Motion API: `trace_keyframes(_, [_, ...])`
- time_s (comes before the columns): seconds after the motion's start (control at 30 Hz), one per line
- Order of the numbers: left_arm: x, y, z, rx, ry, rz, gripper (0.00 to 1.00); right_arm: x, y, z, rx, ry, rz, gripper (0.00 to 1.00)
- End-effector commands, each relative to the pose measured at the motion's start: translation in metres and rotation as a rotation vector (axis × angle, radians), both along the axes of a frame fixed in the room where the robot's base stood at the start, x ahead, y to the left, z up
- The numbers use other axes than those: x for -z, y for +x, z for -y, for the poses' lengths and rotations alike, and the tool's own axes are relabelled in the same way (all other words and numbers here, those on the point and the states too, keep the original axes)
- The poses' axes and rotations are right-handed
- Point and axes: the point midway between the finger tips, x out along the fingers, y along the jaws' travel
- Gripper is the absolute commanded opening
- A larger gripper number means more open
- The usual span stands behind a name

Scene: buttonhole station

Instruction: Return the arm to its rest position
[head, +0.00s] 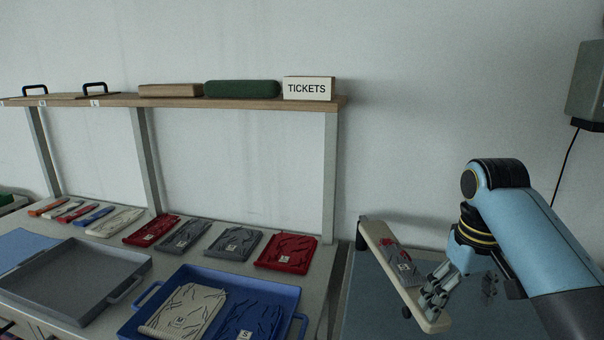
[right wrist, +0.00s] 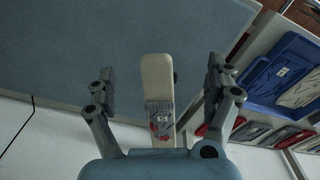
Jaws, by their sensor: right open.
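My right arm comes in from the right in the head view, and its gripper (head: 434,296) hangs over the near end of a narrow pale board (head: 374,238). In the right wrist view the gripper (right wrist: 161,82) has its two fingers spread wide with nothing held between them. The pale board (right wrist: 156,72) shows beyond and between the fingers. A small grey and red cloth piece with a white label (head: 404,267) lies on the board; it also shows in the right wrist view (right wrist: 160,118). My left gripper is not in view.
A blue tray (head: 290,295) with folded garments and an empty grey tray (head: 75,268) stand on the table at left. Several folded garments lie behind them. A shelf (head: 220,101) carries a TICKETS box (head: 308,88). A grey wall box (head: 588,85) hangs upper right.

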Motion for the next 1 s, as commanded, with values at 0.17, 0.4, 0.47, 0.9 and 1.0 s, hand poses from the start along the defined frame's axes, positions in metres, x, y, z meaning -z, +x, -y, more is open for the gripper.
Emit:
trace_keyframes(0.17, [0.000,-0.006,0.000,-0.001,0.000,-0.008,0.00,0.025,-0.046,0.007,0.015,-0.017,0.039,0.87])
trace_keyframes(0.4, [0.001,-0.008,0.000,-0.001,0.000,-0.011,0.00,0.042,-0.137,0.015,0.029,-0.044,0.123,0.87])
trace_keyframes(0.47, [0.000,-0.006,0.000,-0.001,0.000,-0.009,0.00,0.041,-0.158,0.015,0.030,-0.048,0.143,0.87])
trace_keyframes(0.9, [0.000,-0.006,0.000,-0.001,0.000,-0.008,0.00,0.006,-0.259,0.012,0.020,-0.053,0.244,0.87])
trace_keyframes(1.0, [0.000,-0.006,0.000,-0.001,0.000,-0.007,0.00,-0.005,-0.275,0.010,0.017,-0.051,0.262,0.87])
